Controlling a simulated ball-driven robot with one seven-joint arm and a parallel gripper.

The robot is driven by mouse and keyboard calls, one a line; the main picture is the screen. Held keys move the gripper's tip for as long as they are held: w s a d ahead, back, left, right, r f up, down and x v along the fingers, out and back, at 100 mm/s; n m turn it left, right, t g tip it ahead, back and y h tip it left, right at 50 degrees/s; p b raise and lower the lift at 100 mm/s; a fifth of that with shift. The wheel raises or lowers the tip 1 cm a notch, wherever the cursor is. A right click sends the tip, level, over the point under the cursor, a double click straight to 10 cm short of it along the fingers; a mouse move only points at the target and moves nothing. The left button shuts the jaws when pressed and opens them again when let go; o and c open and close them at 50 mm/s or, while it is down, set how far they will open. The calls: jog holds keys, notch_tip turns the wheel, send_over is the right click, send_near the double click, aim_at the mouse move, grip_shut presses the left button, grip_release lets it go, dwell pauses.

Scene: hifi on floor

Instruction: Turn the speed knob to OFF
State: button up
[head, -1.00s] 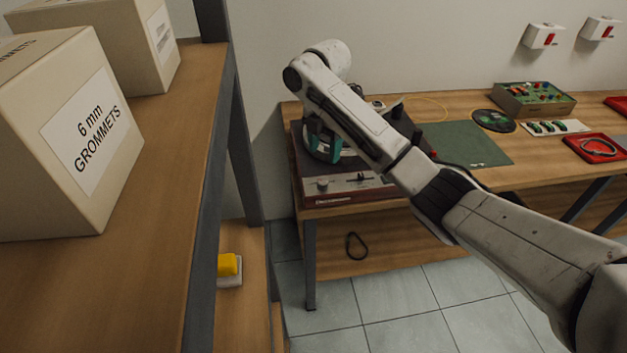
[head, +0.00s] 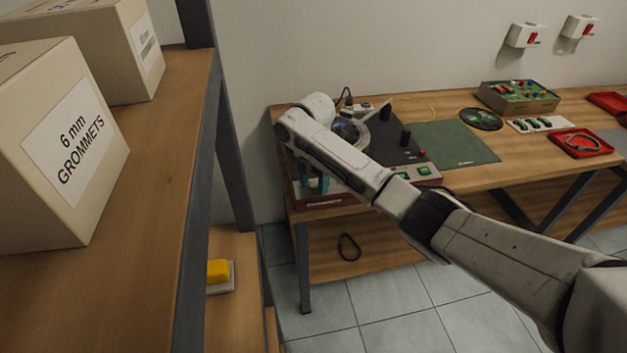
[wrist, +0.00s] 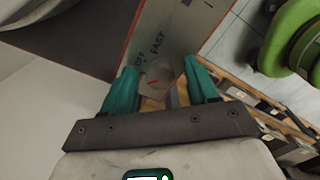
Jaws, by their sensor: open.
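The speed knob (wrist: 162,72) is a round pale knob with a red mark, on the grey front panel (wrist: 182,28) in the wrist view. I cannot tell exactly which label the red mark points to. My gripper (wrist: 160,68) is open, with one teal finger on each side of the knob in that picture; contact is not clear. In the head view, my gripper (head: 312,182) is at the machine's front left and hides the knob. The dark machine (head: 388,150) stands on the bench.
The bench (head: 480,178) also holds a green mat (head: 455,142), a black disc (head: 481,119), a circuit box (head: 518,97) and red trays. A shelf (head: 130,215) with cardboard boxes (head: 65,145) stands close on the left. Tiled floor lies in front of the bench.

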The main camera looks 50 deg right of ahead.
jog(key=c, duration=1)
jog(key=shift+c, duration=0.2)
jog(key=shift+m+p, duration=0.35)
jog(key=shift+m, duration=0.05)
jog(key=m+p, duration=0.2)
jog(key=m, duration=0.1)
jog(key=shift+r+p, duration=0.15)
jog(key=shift+p, duration=0.2)
jog(key=m+p, duration=0.2)
jog(key=m, duration=0.4)
jog(key=shift+p, duration=0.3)
jog(key=o, duration=1)
